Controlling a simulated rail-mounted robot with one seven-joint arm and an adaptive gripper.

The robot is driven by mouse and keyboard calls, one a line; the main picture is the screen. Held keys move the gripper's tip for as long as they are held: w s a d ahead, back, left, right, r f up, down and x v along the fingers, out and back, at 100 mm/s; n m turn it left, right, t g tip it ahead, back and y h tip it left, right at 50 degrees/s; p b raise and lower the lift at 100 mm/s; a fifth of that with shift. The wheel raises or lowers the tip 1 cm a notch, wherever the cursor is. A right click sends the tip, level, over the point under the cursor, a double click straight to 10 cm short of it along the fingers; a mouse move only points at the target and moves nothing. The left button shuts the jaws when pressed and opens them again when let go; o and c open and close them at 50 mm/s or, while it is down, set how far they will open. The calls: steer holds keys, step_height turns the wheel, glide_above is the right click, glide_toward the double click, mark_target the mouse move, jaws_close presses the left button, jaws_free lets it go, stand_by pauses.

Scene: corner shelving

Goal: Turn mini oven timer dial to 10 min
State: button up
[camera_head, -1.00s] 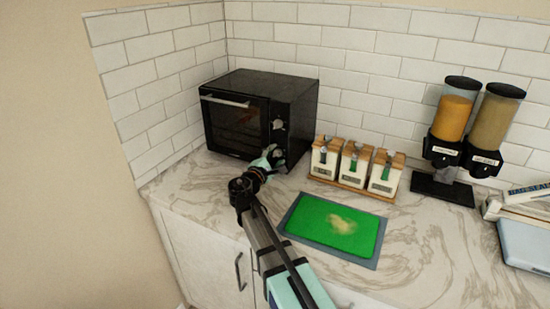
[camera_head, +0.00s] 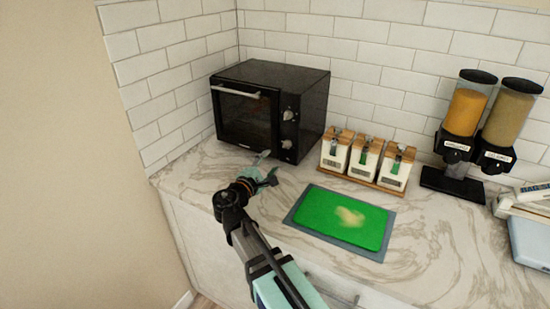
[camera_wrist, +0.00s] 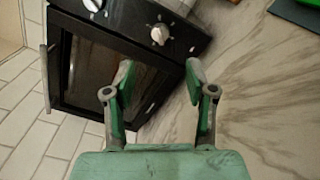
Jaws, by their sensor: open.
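The black mini oven (camera_head: 300,90) stands in the counter's back left corner, its glass door closed. Its right front panel has two silver dials, an upper one (camera_head: 288,115) and a lower one (camera_head: 286,144). The wrist view also shows one dial (camera_wrist: 159,34) beyond the fingers and another (camera_wrist: 94,4) at the top edge. The labels are too small to read, so I cannot tell which is the timer or its setting. My gripper (camera_head: 266,168) is open and empty in front of the oven, below the lower dial and apart from it. Its green fingertips (camera_wrist: 160,82) are spread.
A green board (camera_head: 320,217) on a grey mat lies right of my arm. Three white canisters on a wooden stand (camera_head: 345,178) are right of the oven. Two dispensers (camera_head: 468,110) stand further right. White tiled walls close the corner.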

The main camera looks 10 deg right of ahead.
mark_target(286, 146)
steer(key=shift+s+a, duration=0.3)
steer(key=shift+s, duration=0.1)
steer(key=shift+r, duration=0.1)
steer(key=shift+s+a+n+p, duration=1.25)
steer(key=shift+s+p, duration=0.55)
steer(key=shift+p, duration=2.25)
steer(key=p+x, duration=0.5)
steer(key=x, duration=1)
steer(key=shift+w+a, duration=0.1)
steer(key=shift+w, duration=0.2)
steer(key=shift+w+d+p, duration=0.45)
jaws_close()
